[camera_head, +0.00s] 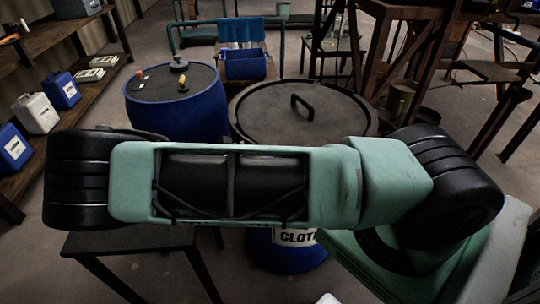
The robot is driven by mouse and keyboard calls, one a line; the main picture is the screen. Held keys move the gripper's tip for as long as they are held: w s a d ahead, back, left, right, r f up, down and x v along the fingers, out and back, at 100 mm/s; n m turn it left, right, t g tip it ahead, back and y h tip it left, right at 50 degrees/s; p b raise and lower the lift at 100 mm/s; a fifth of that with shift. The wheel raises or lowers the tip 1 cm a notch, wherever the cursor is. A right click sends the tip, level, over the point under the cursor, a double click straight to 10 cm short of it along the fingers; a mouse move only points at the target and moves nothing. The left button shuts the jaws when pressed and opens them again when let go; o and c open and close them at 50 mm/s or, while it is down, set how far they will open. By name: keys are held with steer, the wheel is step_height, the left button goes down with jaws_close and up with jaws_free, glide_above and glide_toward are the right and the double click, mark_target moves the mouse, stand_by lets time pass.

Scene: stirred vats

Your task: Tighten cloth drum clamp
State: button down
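The cloth drum (282,260) is blue and shows below my arm, with a white label (292,237) of which "CLOT" can be read. Above my arm, in line with the drum, is a round dark lid (265,112) with a black handle (302,101) on top. My green and black arm crosses the picture in front of the drum and hides its middle. I cannot make out the clamp. My gripper is not in view, so its opening and its distance from the drum cannot be told.
Another blue drum (175,118) with small items on its top stands close on the left. A dark table (125,240) is at lower left. Shelves with bottles (37,113) line the left. A blue bin (245,65) is behind, and a brown frame (385,60) stands at right.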

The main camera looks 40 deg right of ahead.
steer(key=m+g+y, duration=0.2)
steer(key=g, duration=0.1)
steer(key=m+g+y+b, duration=0.1)
steer(key=m+g, duration=0.1)
steer(key=g, duration=0.1)
steer(key=shift+f+m+y, duration=0.1)
steer(key=shift+m+y, duration=0.2)
steer(key=shift+y, duration=0.1)
steer(key=shift+m+g+y+b, duration=0.7)
steer(key=shift+m+g+y, duration=1.1)
steer(key=shift+y, duration=0.9)
steer(key=c, duration=1.3)
jaws_free()
steer(key=shift+w+a, duration=0.1)
